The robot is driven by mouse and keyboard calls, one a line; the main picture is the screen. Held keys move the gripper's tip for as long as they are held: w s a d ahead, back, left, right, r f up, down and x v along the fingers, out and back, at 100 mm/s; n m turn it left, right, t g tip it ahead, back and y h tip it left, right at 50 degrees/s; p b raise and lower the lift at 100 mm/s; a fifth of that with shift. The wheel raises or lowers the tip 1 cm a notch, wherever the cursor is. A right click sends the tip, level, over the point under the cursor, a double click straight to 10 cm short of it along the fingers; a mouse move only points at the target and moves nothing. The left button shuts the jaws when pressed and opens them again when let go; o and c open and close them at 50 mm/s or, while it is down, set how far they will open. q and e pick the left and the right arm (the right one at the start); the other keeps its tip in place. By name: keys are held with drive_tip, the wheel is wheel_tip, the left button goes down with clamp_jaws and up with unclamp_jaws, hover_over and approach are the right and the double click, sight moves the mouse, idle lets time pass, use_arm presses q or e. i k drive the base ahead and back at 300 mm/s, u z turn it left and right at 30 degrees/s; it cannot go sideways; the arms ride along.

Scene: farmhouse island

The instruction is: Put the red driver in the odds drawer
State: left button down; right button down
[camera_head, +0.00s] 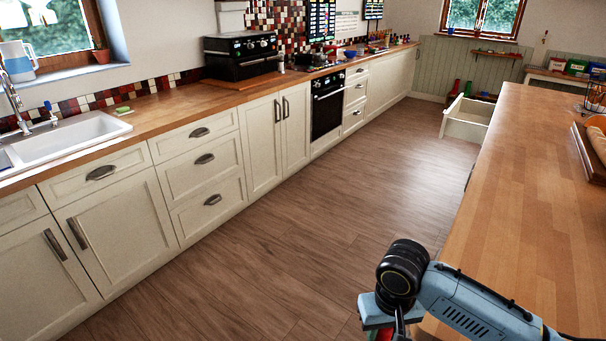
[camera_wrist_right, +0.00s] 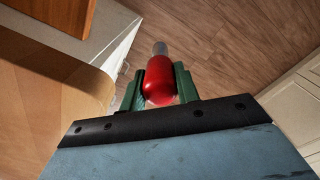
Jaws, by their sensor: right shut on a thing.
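The red driver (camera_wrist_right: 159,78) is held between the green fingers of my right gripper (camera_wrist_right: 157,88) in the right wrist view. Its rounded red handle faces the camera and a short grey shaft end shows beyond it. In the head view my right arm comes in at the bottom right, over the near edge of the island, and the fingers are mostly cut off by the frame's bottom. A cream drawer (camera_head: 466,125) stands pulled open from the far end of the island; its inside is mostly hidden, and no label is readable. My left gripper is not in view.
The wooden island top (camera_head: 530,190) runs along the right, with a wooden tray (camera_head: 586,152) on it. A long counter (camera_head: 190,108) with a sink and oven lines the left. The wood floor (camera_head: 330,200) between them is clear.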

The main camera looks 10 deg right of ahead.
sight(476, 121)
drive_tip(key=u, duration=0.25)
drive_tip(key=i, duration=2.2)
drive_tip(key=z, duration=0.9)
drive_tip(key=i, duration=1.5)
drive_tip(key=z, duration=1.15)
drive_tip(key=i, duration=0.25)
drive_tip(key=z, duration=0.15)
